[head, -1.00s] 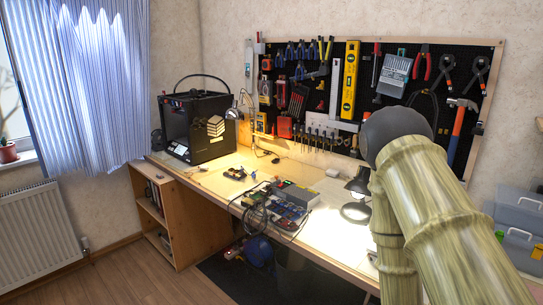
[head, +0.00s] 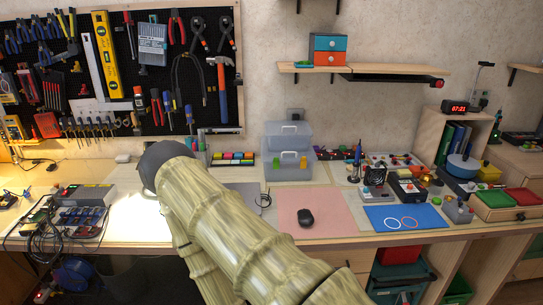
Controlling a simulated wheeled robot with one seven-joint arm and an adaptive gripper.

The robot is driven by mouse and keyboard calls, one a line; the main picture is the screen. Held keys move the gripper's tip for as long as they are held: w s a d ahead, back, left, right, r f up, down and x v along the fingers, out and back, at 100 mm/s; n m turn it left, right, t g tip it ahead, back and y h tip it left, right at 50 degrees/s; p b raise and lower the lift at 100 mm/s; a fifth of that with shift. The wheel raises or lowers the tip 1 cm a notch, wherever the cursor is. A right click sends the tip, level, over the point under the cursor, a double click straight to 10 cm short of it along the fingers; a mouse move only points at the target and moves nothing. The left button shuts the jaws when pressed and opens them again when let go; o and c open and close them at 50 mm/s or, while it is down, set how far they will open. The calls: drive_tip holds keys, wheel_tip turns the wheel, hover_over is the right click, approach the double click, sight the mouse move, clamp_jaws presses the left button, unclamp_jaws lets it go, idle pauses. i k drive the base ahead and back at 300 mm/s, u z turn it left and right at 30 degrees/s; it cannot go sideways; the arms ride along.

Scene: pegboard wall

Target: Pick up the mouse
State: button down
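A black computer mouse (head: 306,217) lies on a pink mat (head: 325,199) on the workbench, right of the picture's middle. Nothing touches it from above. My arm crosses the lower middle of the head view, left of the mouse, and partly covers a grey laptop or flat device (head: 249,190) beside the mat. No gripper fingers can be made out in this view.
Clear plastic boxes (head: 288,143) stand behind the mat. A blue mat (head: 403,218) with rings lies to its right, with small electronics behind it. A charger and cables (head: 84,197) lie at left. A pegboard (head: 190,121) hangs behind; a shelf (head: 430,68) juts out above.

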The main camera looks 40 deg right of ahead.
sight(305, 219)
drive_tip(key=z, duration=1.25)
drive_tip(key=k, duration=0.5)
drive_tip(key=u, duration=0.75)
drive_tip(key=i, duration=0.8)
drive_tip(key=z, duration=0.8)
